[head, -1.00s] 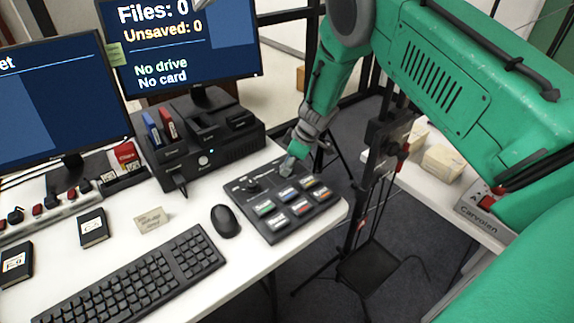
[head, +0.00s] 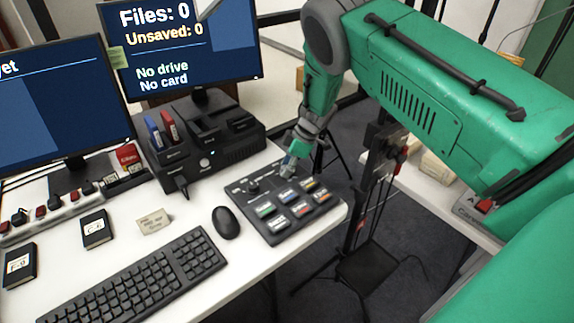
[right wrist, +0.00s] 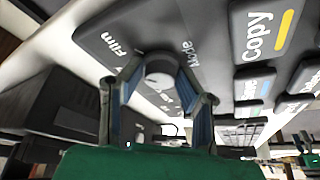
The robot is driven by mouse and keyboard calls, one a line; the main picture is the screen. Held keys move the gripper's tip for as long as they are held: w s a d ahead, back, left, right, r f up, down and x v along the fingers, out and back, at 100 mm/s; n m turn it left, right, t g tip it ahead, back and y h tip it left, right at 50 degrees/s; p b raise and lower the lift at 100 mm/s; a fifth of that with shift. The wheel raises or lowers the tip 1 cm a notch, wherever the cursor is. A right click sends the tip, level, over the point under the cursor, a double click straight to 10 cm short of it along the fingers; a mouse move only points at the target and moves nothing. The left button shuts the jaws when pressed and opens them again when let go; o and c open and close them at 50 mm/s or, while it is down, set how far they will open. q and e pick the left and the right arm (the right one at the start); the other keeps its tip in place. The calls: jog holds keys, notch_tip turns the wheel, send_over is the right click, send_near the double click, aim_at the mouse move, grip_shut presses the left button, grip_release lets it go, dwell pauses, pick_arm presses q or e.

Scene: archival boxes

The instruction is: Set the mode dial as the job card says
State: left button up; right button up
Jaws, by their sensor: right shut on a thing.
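The mode dial, a small round grey knob (right wrist: 160,68), shows in the right wrist view between the words "Film" and "Mode" on the dark panel. My right gripper (right wrist: 157,82) has one finger on each side of it and is shut on it. In the head view my right gripper (head: 289,168) is at the back edge of the control panel (head: 283,238), and its fingers hide the dial there. The dial's pointer setting cannot be read. A small beige card (head: 153,221) with writing too small to read lies left of the mouse.
The panel has several coloured-label keys (head: 301,209) close to the gripper and a black knob (head: 252,187) at its left. A mouse (head: 226,222), keyboard (head: 135,283) and black dock (head: 210,150) stand nearby. The monitor (head: 185,45) reads "No drive, No card".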

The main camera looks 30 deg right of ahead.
jog(key=shift+w+a+n+y, duration=0.2)
jog(key=shift+n+y, duration=0.1)
jog(key=shift+n, duration=0.7)
jog(key=shift+n+g+b, duration=0.3)
jog(key=shift+n+g, duration=0.3)
jog(key=shift+n, duration=0.3)
jog(key=n+g+b, duration=0.2)
jog(key=n, duration=0.3)
jog(key=o, duration=1)
jog(key=shift+o, duration=0.7)
jog(key=shift+w, duration=0.1)
jog(key=shift+d, duration=0.1)
